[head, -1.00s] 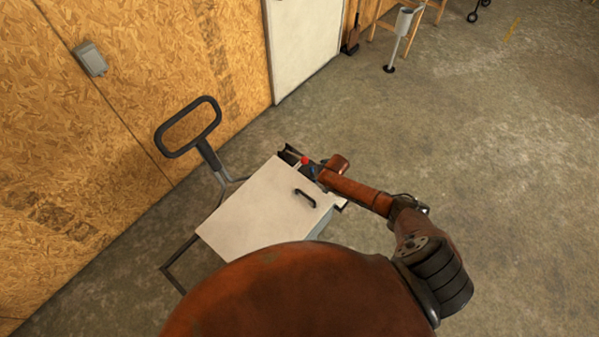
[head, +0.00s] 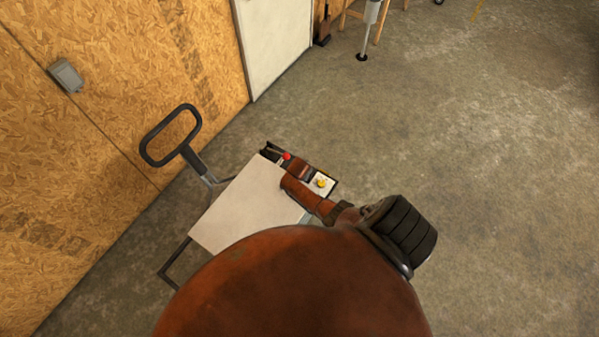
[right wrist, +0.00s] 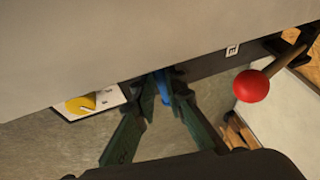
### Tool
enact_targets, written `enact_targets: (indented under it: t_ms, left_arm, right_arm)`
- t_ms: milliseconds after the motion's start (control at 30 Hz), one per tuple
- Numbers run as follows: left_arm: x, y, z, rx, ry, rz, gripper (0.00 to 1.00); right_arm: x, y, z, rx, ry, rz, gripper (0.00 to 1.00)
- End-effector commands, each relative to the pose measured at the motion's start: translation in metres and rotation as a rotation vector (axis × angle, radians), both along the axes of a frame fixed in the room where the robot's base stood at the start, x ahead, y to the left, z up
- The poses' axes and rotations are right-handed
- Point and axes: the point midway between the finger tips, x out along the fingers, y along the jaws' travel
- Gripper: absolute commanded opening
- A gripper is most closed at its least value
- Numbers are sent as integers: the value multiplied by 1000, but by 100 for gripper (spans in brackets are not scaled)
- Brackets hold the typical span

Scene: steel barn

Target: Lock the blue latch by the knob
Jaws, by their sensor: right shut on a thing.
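The blue latch (right wrist: 162,88) shows in the right wrist view as a small blue piece at the cabinet's side, between my fingers. My right gripper (right wrist: 167,94) has its two green fingers closed around it, and their tips hide most of the latch and its knob. In the head view my right arm reaches over the side of the white-topped cabinet (head: 237,208), and its links hide the gripper and the latch. My left gripper is in neither view.
A red ball-ended lever (right wrist: 252,86) stands right of my fingers. A yellow knob on a white plate (right wrist: 82,104) is at left. A cart handle (head: 171,135) rises near the wooden wall (head: 90,130). The concrete floor at right is clear.

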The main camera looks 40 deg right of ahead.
Motion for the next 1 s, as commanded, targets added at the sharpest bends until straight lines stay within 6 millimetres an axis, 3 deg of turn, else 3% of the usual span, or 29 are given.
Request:
enact_targets:
  t_ms: [767,800,1000]
  left_arm:
    - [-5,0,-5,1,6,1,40]
    - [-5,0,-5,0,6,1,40]
    - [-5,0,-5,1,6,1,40]
  right_arm:
    - [-2,-4,1,-5,1,-105,0]
    - [-2,-4,1,-5,1,-105,13]
    - [-2,-3,1,-3,1,-103,19]
